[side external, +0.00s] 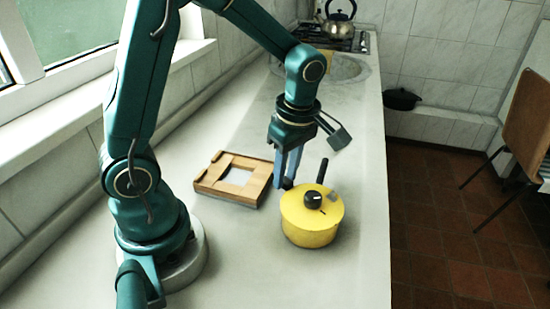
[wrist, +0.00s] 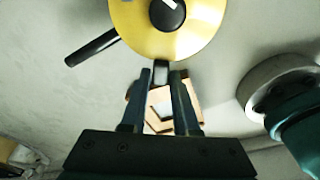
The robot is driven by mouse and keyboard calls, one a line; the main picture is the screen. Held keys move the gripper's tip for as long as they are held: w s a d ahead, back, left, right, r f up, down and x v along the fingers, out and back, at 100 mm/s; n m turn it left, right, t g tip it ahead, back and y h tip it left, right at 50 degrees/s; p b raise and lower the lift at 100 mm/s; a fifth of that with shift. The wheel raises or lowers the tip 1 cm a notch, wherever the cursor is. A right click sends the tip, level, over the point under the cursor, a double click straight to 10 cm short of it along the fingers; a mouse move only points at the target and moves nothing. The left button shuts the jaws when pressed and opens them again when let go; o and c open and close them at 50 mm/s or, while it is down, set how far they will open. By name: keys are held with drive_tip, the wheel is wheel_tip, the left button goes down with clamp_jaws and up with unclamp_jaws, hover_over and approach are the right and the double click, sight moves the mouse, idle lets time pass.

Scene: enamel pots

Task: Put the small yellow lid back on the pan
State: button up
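The yellow pan (side external: 309,238) stands upright on the counter, its black handle (side external: 322,171) pointing away at the back. The small yellow lid (side external: 298,208) with its black knob (side external: 314,200) lies on top of the pan and looks level. In the wrist view the lid (wrist: 135,22) shows at the top with its knob (wrist: 167,14). My gripper (side external: 287,183) points down at the pan's back-left side. In the wrist view its fingers (wrist: 161,74) are apart, with a small dark grip of the pan between or behind their tips. Contact with it cannot be told.
A wooden frame-like trivet (side external: 211,186) lies left of the pan. Farther back are a sink (side external: 350,68), a stove and a steel kettle (side external: 338,29). A black pot (side external: 401,98) sits on a ledge at right. The counter in front of the pan is clear.

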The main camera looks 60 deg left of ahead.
drive_tip(key=o, duration=0.3)
drive_tip(key=r, duration=0.5)
drive_tip(key=shift+w+d, duration=0.15)
drive_tip(key=shift+d, duration=0.25)
drive_tip(key=s+d+r+m+t, duration=0.1)
drive_tip(key=s+m+t, duration=0.1)
drive_tip(key=m, duration=0.5)
drive_tip(key=s+d+r+m+t+h, duration=0.1)
drive_tip(key=s+r+m+t, duration=0.1)
drive_tip(key=s+m, duration=0.2)
drive_tip(key=s+d+r+m+t, duration=0.1)
drive_tip(key=s+d+m+t, duration=0.1)
drive_tip(key=m, duration=0.7)
drive_tip(key=shift+s+d+r+m+h, duration=0.1)
drive_tip(key=shift+s+r+m+h, duration=0.2)
drive_tip(key=shift+s+h, duration=0.15)
